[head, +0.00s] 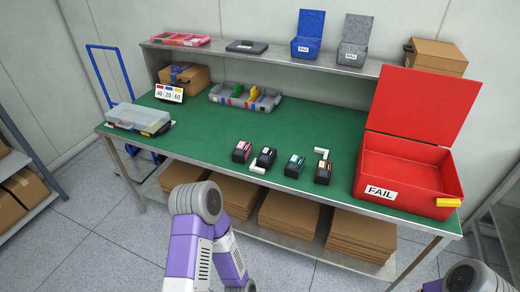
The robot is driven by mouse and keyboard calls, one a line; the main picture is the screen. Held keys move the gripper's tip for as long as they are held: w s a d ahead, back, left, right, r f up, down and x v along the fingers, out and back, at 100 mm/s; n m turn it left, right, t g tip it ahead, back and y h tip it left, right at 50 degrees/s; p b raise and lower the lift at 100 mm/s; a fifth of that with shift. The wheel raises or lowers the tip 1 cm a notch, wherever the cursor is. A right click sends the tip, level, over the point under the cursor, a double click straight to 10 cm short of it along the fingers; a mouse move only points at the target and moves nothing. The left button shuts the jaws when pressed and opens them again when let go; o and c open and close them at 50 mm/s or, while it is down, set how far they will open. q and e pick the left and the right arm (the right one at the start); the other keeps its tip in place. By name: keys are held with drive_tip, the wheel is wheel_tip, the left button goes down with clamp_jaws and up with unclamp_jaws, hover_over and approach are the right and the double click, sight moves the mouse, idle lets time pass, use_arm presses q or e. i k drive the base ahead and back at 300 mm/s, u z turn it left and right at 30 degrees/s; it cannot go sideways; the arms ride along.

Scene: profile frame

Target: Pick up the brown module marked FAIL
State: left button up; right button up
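Several small dark modules stand in a row on the green table mat (200,138). The rightmost module (323,173) has a brownish-orange top and appears to be the brown one; any marking on it is too small to read. Left of it are a teal-topped module (294,166), a black module with a pale top (264,160) and a pink-topped module (241,152). A FAIL label is readable on the front of the open red box (430,192), right of the modules. Parts of both my arms show at the bottom, but neither gripper is visible.
A divided tray (245,97), a clear-lidded case (138,117) and a number sign (169,93) stand on the table. A raised shelf (275,58) spans the back. The mat left of the modules is clear.

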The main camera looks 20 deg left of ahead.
sight(324, 169)
drive_tip(key=z, duration=0.45)
drive_tip(key=k, duration=0.55)
drive_tip(key=z, duration=0.1)
drive_tip(key=i, duration=1.2)
drive_tip(key=u, duration=1.05)
